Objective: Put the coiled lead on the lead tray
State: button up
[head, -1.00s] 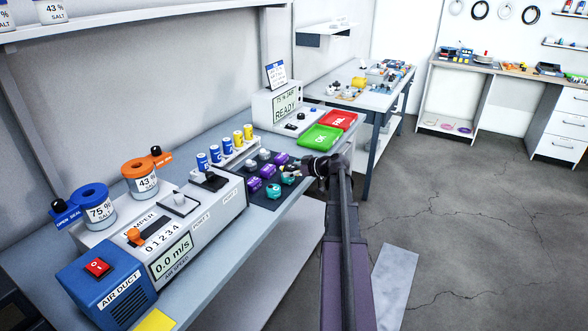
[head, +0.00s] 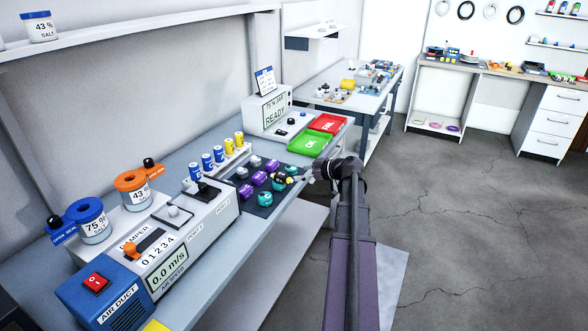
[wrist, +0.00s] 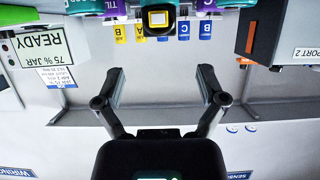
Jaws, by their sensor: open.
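Small coils lie on the low shelf of the far right bench, including a purple one (head: 453,128); dark rings, including one (head: 515,15), and a pale ring hang on the wall above. I cannot tell which is the coiled lead. An orange tray (head: 505,67) lies on that bench; whether it is the lead tray is unclear. My gripper (head: 301,174) is over the near bench's right edge, far from the coils. In the wrist view my gripper (wrist: 161,72) is open and empty, with a teal, yellow-faced part (wrist: 158,19) beyond its fingers.
The near bench holds a dark mat (head: 250,207) with purple and teal parts, a green OK tray (head: 309,143), a red FAIL tray (head: 328,123) and a blue air-duct box (head: 103,291). A middle bench (head: 352,101) stands behind. The floor (head: 470,220) at right is clear.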

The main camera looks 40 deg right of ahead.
jog(key=p+v, duration=0.1)
jog(key=v, duration=0.2)
jog(key=shift+s+r, duration=0.1)
dwell(0.6)
